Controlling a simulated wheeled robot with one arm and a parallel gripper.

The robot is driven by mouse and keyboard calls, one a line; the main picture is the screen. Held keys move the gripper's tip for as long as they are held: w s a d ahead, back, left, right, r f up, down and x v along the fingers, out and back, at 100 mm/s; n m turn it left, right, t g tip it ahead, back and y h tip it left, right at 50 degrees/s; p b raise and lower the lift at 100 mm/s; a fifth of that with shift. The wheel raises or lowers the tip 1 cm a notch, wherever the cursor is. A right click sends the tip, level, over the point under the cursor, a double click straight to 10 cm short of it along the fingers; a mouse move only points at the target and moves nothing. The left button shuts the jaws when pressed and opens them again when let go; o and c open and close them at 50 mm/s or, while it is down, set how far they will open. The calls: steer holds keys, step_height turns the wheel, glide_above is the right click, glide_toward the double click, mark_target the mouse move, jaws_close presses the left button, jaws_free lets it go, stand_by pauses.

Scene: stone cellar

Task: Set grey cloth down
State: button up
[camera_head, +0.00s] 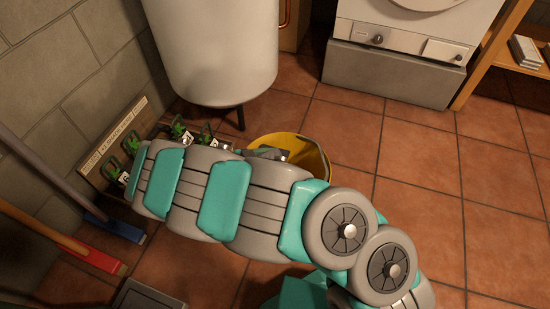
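A yellow bucket (308,148) stands on the tiled floor near the picture's middle, partly hidden behind my arm. Whether my gripper is open or holding something is not visible.
A white tank (215,45) on legs stands behind the bucket. Long handles (75,245) lean at lower left. A white machine (400,50) and wooden shelf (490,60) stand at back right. Floor right is clear.

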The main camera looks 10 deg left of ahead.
steer(key=shift+f, duration=0.15)
steer(key=o, duration=1.3)
steer(key=shift+c, duration=0.2)
steer(key=shift+r, duration=0.3)
steer(key=v, duration=1.2)
steer(key=shift+a+p, duration=0.1)
steer(key=shift+p, duration=0.25)
steer(key=shift+w, duration=0.1)
